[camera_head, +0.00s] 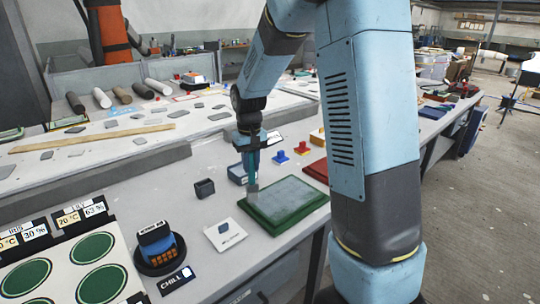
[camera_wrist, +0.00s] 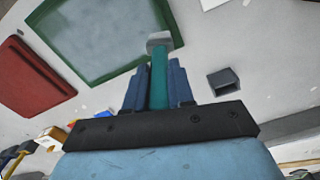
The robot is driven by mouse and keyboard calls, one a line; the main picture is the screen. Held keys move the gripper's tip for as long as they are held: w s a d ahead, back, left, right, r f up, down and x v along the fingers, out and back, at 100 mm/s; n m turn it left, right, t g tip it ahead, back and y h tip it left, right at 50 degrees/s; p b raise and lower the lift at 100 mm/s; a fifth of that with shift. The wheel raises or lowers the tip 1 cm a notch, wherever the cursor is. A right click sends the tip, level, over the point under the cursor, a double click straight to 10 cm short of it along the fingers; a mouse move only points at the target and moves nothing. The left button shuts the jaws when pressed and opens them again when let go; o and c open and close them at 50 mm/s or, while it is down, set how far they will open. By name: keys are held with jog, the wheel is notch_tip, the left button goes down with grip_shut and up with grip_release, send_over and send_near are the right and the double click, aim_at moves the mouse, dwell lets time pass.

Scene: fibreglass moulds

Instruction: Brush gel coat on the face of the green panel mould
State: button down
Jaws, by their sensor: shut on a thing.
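The green panel mould (camera_head: 265,225) lies flat on the bench in front of my arm, with a grey-green face inside a green rim. It also shows at the top of the wrist view (camera_wrist: 62,62). My gripper (camera_wrist: 158,88) is shut on the teal handle of a brush (camera_wrist: 157,72). The brush's pale grey head (camera_wrist: 160,42) points away from the jaws. In the head view the brush (camera_head: 252,188) hangs down at the mould's left corner; I cannot tell whether its tip touches the mould.
A small dark open cup (camera_head: 204,188) stands left of the mould, and a white card (camera_head: 225,234) lies in front of it. A red mould (camera_head: 317,169) is behind to the right. A dark round stand (camera_head: 160,250) with a blue and orange item is at front left.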

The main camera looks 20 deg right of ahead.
jog(key=shift+s+a, duration=0.15)
jog(key=shift+a, duration=0.25)
jog(key=shift+s+a+r, duration=0.1)
jog(key=shift+a+r, duration=0.05)
jog(key=shift+a, duration=0.05)
notch_tip(320, 180, up, 8)
dwell(0.7)
